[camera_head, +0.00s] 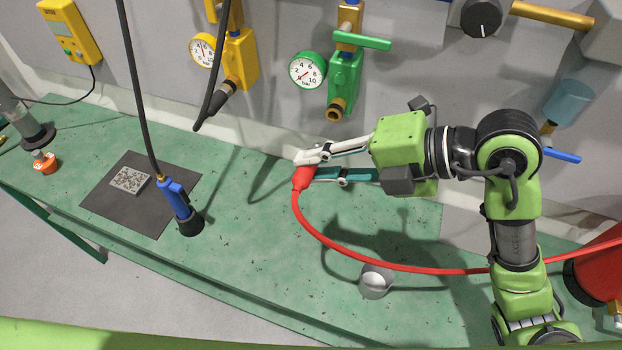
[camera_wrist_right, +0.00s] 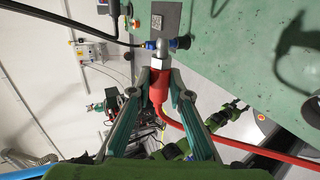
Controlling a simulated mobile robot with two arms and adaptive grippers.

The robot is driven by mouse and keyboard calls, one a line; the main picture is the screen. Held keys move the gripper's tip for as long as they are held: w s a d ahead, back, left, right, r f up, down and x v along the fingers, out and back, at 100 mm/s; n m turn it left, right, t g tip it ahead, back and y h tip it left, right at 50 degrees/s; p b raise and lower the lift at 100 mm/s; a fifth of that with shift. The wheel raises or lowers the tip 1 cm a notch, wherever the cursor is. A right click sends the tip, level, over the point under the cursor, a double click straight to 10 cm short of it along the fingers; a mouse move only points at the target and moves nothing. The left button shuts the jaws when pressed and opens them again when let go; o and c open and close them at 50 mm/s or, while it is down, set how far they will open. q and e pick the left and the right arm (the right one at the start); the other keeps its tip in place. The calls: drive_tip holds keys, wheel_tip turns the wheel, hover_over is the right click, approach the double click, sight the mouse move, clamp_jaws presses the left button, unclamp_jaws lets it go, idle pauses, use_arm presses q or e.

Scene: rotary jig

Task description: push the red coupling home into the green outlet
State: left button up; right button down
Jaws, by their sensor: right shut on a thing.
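The green outlet (camera_head: 345,78) is a valve block on the back wall with a green lever and a round gauge; its brass mouth (camera_head: 336,108) points down and looks empty. My right gripper (camera_head: 306,165) is shut on the red coupling (camera_head: 303,180), below and left of that mouth in the head view, with a visible gap between. In the right wrist view the coupling (camera_wrist_right: 159,88) sits between my fingertips (camera_wrist_right: 159,92), its pale metal end pointing up the picture. The outlet does not show there.
A red hose (camera_head: 380,262) trails from the coupling over the green bench (camera_head: 260,260). A grey cup (camera_head: 376,281) is near the front edge. A yellow valve (camera_head: 238,62) is left of the outlet.

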drive_tip(key=shift+r, duration=0.15)
drive_tip(key=w, duration=0.1)
drive_tip(key=w+d, duration=0.1)
drive_tip(key=w, duration=0.1)
drive_tip(key=w+d, duration=0.1)
drive_tip(key=w, duration=0.1)
drive_tip(key=shift+w, duration=0.25)
idle(0.4)
drive_tip(key=shift+p, duration=0.4)
idle(1.5)
drive_tip(key=shift+w+d, duration=0.3)
drive_tip(key=shift+w, duration=0.55)
drive_tip(key=shift+w+d, duration=0.25)
drive_tip(key=shift+w, duration=0.6)
idle(0.4)
drive_tip(key=c, duration=1.8)
unclamp_jaws()
drive_tip(key=shift+w, duration=0.1)
